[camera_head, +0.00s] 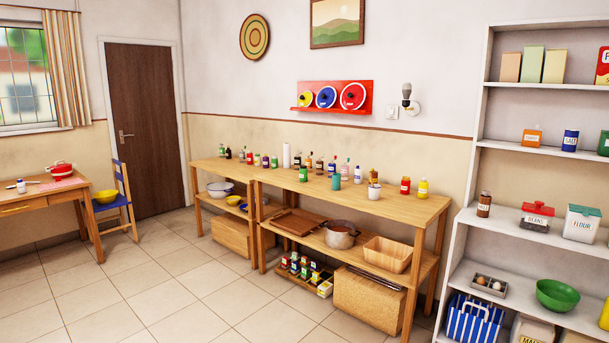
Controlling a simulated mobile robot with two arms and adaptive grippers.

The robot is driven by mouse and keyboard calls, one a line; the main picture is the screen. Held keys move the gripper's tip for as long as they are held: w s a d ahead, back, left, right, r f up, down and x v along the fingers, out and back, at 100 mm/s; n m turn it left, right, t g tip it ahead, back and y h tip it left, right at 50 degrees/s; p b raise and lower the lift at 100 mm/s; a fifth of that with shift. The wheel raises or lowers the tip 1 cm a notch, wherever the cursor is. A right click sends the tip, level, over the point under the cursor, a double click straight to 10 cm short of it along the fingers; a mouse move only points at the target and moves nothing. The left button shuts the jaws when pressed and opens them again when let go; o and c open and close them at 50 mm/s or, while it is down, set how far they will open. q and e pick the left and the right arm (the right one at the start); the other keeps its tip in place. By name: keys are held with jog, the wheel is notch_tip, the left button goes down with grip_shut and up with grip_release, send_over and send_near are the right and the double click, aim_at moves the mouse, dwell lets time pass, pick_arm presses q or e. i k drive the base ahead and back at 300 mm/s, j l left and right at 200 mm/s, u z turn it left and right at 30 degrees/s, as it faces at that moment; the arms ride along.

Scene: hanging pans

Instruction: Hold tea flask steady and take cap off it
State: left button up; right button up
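No gripper or arm of mine shows in the head view. I cannot identify the tea flask with certainty at this distance. A small teal cylinder (336,182) stands upright near the front edge of the long wooden table (410,207), and it may be the flask. I cannot make out a separate cap on it. Several small bottles and jars stand around and behind it, including a green one (303,174) to its left and a white cup-like container (374,192) to its right.
A lower shelf under the table holds a pot (341,235) and a wooden box (387,253). A white shelf unit (470,191) stands at the right. A small desk (38,200) and blue chair (121,187) are at the left. The tiled floor (150,285) in front is clear.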

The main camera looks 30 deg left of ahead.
aim_at(303, 173)
jog(key=i+j, duration=0.45)
jog(key=j, duration=0.15)
jog(key=i+j, duration=0.95)
jog(key=j, duration=0.2)
jog(key=i+j, duration=0.2)
jog(key=j, duration=0.15)
jog(key=i+j, duration=0.2)
jog(key=j, duration=0.2)
jog(key=i+j+z, duration=0.1)
jog(key=i+j, duration=0.3)
jog(key=j, duration=0.35)
jog(key=i+j, duration=0.2)
jog(key=j, duration=0.15)
jog(key=i+j+z, duration=0.1)
jog(key=j, duration=0.3)
jog(key=i, duration=0.1)
